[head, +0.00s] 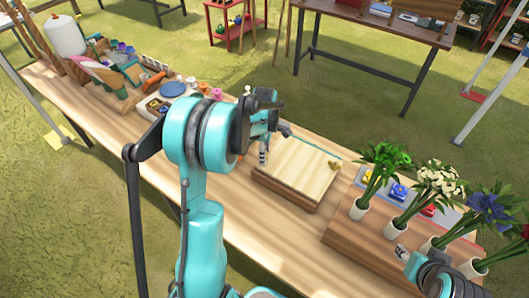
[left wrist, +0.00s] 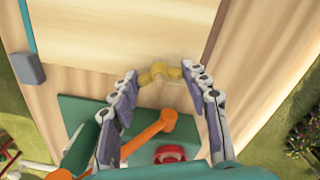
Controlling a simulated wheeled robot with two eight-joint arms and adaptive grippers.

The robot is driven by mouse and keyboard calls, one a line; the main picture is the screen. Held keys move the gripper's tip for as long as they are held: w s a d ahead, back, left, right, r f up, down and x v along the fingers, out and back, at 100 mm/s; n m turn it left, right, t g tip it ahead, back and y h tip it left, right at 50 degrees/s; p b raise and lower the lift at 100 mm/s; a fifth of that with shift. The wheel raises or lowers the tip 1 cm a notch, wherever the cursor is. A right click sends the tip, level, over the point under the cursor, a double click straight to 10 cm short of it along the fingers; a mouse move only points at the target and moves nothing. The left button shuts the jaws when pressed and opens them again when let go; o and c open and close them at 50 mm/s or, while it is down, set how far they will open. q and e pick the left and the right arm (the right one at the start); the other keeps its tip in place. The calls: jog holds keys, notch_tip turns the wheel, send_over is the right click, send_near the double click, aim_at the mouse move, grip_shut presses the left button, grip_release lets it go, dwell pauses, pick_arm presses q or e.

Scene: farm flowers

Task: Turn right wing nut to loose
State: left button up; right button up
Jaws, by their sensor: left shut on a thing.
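A pale wooden press board (head: 300,168) lies on the table in the head view. A gold wing nut (head: 333,165) stands at its right end. My left gripper (head: 264,148) points down at the board's left end. In the left wrist view, its two fingers (left wrist: 163,76) close on the ends of another gold wing nut (left wrist: 159,73), at the near end of the board (left wrist: 120,30). That nut is hidden by my gripper in the head view. My right gripper (head: 412,260) is partly seen at the bottom right; its fingers are unclear.
Several vases of flowers (head: 385,160) stand on a wooden block (head: 345,235) right of the board. Paint pots (head: 203,88) and a tool tray (head: 125,78) lie at the left. An orange-handled tool (left wrist: 150,132) lies beside the board. Bare table (head: 260,225) shows in front.

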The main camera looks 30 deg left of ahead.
pick_arm(q)
jog(key=n, duration=1.3)
dwell(0.7)
jog(key=o, duration=1.2)
jog(key=shift+c, duration=0.2)
notch_tip(320, 180, up, 12)
